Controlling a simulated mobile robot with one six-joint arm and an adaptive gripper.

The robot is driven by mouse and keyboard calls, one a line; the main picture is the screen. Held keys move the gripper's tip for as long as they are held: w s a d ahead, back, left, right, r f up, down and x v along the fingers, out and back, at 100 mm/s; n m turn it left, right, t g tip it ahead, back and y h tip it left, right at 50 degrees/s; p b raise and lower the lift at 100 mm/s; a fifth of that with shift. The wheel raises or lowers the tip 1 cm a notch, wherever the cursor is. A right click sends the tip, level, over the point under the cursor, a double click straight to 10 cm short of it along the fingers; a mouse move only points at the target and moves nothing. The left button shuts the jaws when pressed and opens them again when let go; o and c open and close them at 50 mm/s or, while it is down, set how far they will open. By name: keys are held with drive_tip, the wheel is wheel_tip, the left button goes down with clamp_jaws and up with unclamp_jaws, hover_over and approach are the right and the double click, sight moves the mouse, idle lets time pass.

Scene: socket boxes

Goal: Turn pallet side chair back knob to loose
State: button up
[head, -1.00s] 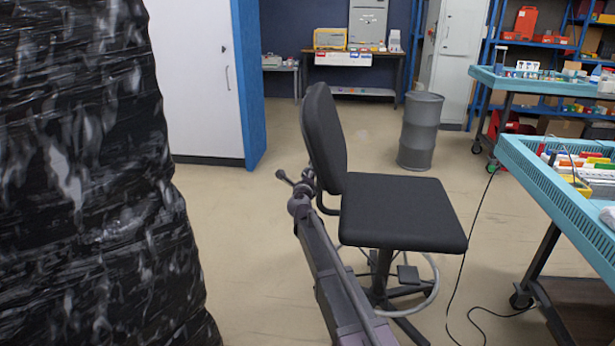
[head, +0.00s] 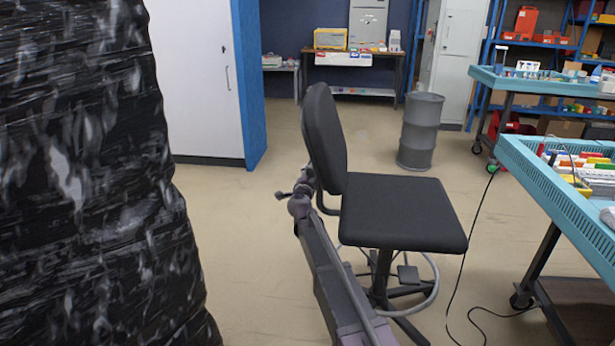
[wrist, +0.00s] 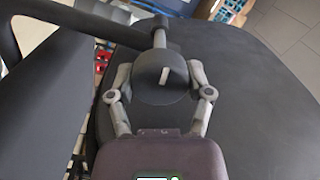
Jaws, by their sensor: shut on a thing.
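The black chair (head: 400,212) stands near the middle of the head view, with its backrest (head: 326,138) upright on the left side of the seat. In the wrist view, the round dark chair back knob (wrist: 150,90) has a pale line on its face, tilted slightly from upright. My gripper (wrist: 160,78) is shut on the knob, with one finger on each side of it. In the head view my gripper (head: 305,185) is behind the backrest's lower part, and the knob cannot be made out there.
A tall black-wrapped pallet load (head: 90,180) fills the left side. A teal workbench (head: 560,195) stands at the right, with a cable on the floor. A grey drum (head: 420,130) stands behind the chair.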

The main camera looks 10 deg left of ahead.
drive_tip(key=shift+n, duration=1.7)
drive_tip(key=o, duration=1.1)
drive_tip(key=shift+o, duration=0.2)
drive_tip(key=shift+s, duration=0.15)
drive_tip(key=s, duration=1.1)
drive_tip(key=shift+s+a, duration=0.15)
drive_tip(key=shift+s, duration=0.25)
